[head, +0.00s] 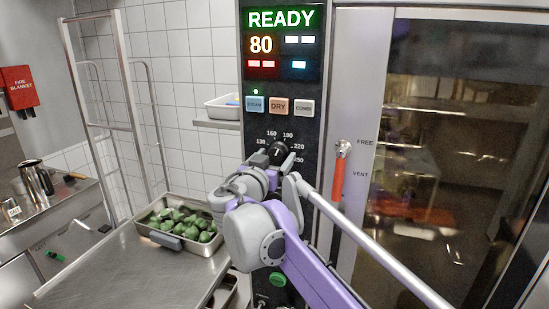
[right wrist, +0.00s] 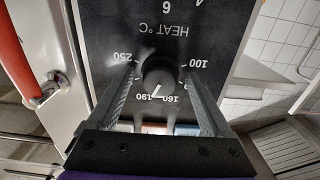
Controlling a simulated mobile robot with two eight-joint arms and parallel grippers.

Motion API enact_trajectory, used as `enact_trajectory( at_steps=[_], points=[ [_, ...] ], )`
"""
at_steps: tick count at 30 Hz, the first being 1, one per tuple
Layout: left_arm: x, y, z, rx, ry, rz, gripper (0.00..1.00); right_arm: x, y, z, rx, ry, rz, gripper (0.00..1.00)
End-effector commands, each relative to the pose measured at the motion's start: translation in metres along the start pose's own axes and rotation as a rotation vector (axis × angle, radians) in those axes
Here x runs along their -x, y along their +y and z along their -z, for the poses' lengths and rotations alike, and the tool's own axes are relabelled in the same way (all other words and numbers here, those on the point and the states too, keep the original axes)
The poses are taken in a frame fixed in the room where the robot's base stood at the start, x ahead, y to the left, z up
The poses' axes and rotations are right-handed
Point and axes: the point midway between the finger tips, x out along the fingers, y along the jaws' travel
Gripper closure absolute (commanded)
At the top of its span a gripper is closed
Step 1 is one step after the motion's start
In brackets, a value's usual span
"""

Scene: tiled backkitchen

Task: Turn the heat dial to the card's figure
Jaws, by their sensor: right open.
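The black heat dial (head: 279,150) is on the dark control panel (head: 311,130), inside a ring of white figures. In the right wrist view the dial (right wrist: 159,76) appears upside down under the words HEAT °C, and its white pointer mark lies between 160 and 190. My right gripper (right wrist: 160,70) is open, with one finger on each side of the dial; I cannot tell whether they touch it. In the head view my right gripper (head: 268,156) partly covers the lower left of the dial. I cannot make out a card with a figure. My left gripper is not in view.
The display (head: 282,42) reads READY and 80, above STEAM, DRY and COMBI buttons (head: 279,106). A red-handled lever (head: 338,180) and a long metal bar (head: 370,245) are at the right. A pan of green vegetables (head: 182,222) stands on the steel counter (head: 125,270).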

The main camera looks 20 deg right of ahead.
Motion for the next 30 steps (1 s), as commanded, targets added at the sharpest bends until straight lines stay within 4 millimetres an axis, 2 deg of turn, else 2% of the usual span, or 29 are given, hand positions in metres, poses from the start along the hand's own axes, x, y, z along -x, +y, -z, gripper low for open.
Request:
enact_trajectory(
  at_steps=[4, 5, 18, 30],
  points=[
    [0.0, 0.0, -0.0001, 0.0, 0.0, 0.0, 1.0, 0.0001, 0.0001, 0.0, 0.0, 0.0, 0.0, 0.16],
    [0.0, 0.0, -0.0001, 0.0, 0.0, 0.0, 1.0, 0.0002, 0.0001, 0.0, 0.0, 0.0, 0.0, 0.2],
    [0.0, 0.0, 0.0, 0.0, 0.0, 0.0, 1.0, 0.0002, 0.0004, 0.0, 0.001, 0.0, -0.001, 0.99],
    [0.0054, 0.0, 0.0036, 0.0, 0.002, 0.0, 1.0, -0.0001, 0.0007, 0.0017, 0.051, 0.001, -0.002, 1.0]
  ],
)
